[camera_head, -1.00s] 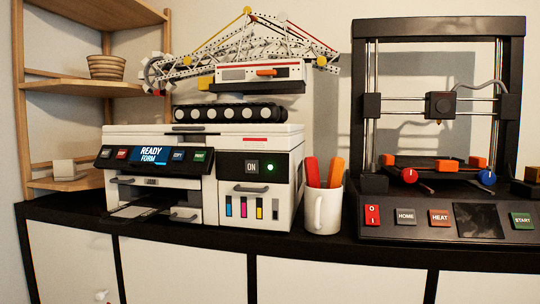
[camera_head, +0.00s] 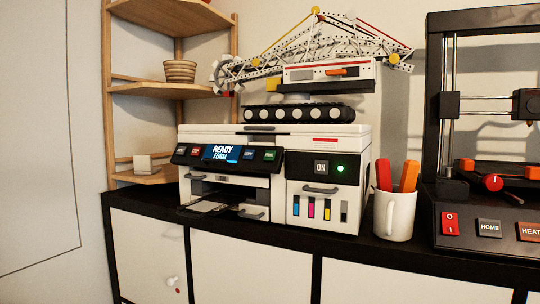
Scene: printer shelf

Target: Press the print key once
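A white and black printer (camera_head: 275,175) stands on top of the low cabinet, in the middle of the head view. Its tilted control panel has a lit screen (camera_head: 222,153) reading "READY FORM". Two small keys sit left of the screen. Right of it are a blue key (camera_head: 248,155) and a green key (camera_head: 270,156); their small lettering is hard to read. An "ON" key (camera_head: 321,167) and a lit green lamp (camera_head: 340,169) are on the printer's right front. Neither of my grippers shows in the head view.
A white mug (camera_head: 395,215) with red and orange items stands right of the printer. A black 3D printer (camera_head: 449,190) is farther right. A model crane (camera_head: 310,75) sits on the printer. A wooden corner shelf (camera_head: 165,90) stands left, above the cabinet (camera_head: 150,255).

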